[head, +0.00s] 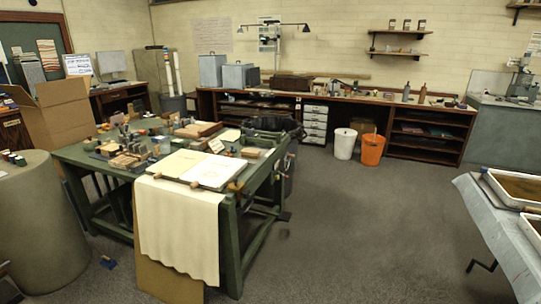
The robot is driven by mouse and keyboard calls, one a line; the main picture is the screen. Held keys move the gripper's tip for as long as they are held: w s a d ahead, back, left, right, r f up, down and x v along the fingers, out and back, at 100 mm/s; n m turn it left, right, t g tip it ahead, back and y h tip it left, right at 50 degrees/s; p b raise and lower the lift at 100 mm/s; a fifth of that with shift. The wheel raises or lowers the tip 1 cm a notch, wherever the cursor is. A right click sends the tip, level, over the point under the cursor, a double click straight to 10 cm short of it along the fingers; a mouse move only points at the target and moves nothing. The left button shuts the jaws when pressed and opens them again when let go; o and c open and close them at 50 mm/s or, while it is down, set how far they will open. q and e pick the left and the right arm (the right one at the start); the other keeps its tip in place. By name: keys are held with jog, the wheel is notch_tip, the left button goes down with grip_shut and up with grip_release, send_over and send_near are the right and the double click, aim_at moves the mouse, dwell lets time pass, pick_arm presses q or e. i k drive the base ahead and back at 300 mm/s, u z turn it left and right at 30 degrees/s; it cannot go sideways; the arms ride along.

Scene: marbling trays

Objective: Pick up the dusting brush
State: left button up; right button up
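I cannot pick out a dusting brush with certainty at this size. A green work table (232,250) at left centre carries many small items, too small to name one by one. An open book or pair of pale sheets (207,170) lies at its near end, with small brown pieces along the edge. A cream cloth (180,225) hangs over the near side. Neither of my grippers shows in the head view.
A grey cylindrical stand (40,220) is at left, near a cardboard box (62,115). A covered table with trays (500,225) stands at right. White (344,144) and orange (372,150) bins are by the back bench (430,118). The carpet (370,225) between is clear.

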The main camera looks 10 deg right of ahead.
aim_at(248, 153)
jog(key=z, duration=1.4)
jog(key=i, duration=3.9)
jog(key=u, duration=3.95)
